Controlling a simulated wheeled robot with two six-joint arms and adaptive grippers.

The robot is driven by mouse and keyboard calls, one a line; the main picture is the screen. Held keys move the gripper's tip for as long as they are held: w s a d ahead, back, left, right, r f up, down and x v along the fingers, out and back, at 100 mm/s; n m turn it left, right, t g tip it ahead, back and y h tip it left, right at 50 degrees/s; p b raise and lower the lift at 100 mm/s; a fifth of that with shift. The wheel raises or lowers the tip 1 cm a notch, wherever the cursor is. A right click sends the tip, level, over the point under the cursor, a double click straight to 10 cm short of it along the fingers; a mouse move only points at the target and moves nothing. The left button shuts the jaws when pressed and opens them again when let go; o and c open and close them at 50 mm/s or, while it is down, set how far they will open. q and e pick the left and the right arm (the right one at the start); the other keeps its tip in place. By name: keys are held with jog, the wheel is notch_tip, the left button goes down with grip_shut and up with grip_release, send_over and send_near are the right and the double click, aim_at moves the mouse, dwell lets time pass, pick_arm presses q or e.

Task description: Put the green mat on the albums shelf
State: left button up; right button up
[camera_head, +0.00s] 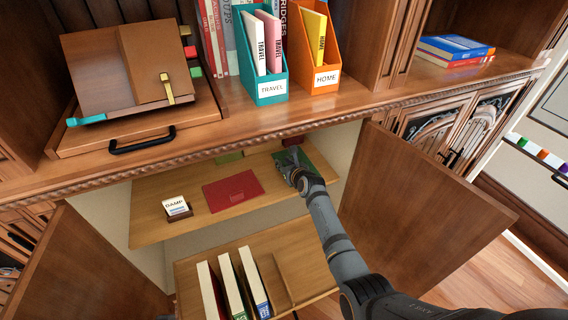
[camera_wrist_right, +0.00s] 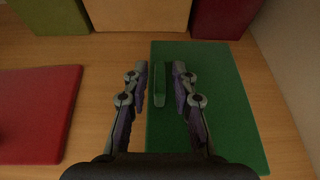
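The green mat (camera_head: 316,163) lies flat at the right end of the upper shelf inside the open cabinet. In the right wrist view the mat (camera_wrist_right: 222,85) fills the middle right, with a narrow raised green handle (camera_wrist_right: 159,88) near its left side. My right gripper (camera_head: 290,160) is over the mat, partly hiding it in the head view. In the wrist view its two fingers (camera_wrist_right: 160,72) are apart, one on each side of the handle, with gaps visible. Which shelf is the albums shelf cannot be told from any label. My left gripper is not in view.
A red mat (camera_head: 233,190) and a small "DAMP" card (camera_head: 177,208) share the upper shelf (camera_head: 150,190). Several upright books (camera_head: 232,285) stand on the lower shelf (camera_head: 305,262). An open door (camera_head: 420,205) stands right of my arm. Green, tan and red blocks line the back.

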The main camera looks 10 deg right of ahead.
jog(key=shift+r, duration=0.15)
jog(key=p+v, duration=0.2)
jog(key=v, duration=0.1)
jog(key=shift+w+r, duration=0.1)
jog(key=shift+r, duration=0.1)
jog(key=shift+p+v, duration=0.65)
jog(key=shift+v, duration=0.35)
jog(key=p+v, duration=0.2)
jog(key=v, duration=0.4)
jog(key=shift+s, duration=0.3)
jog(key=shift+s+d, duration=0.1)
jog(key=shift+s, duration=0.2)
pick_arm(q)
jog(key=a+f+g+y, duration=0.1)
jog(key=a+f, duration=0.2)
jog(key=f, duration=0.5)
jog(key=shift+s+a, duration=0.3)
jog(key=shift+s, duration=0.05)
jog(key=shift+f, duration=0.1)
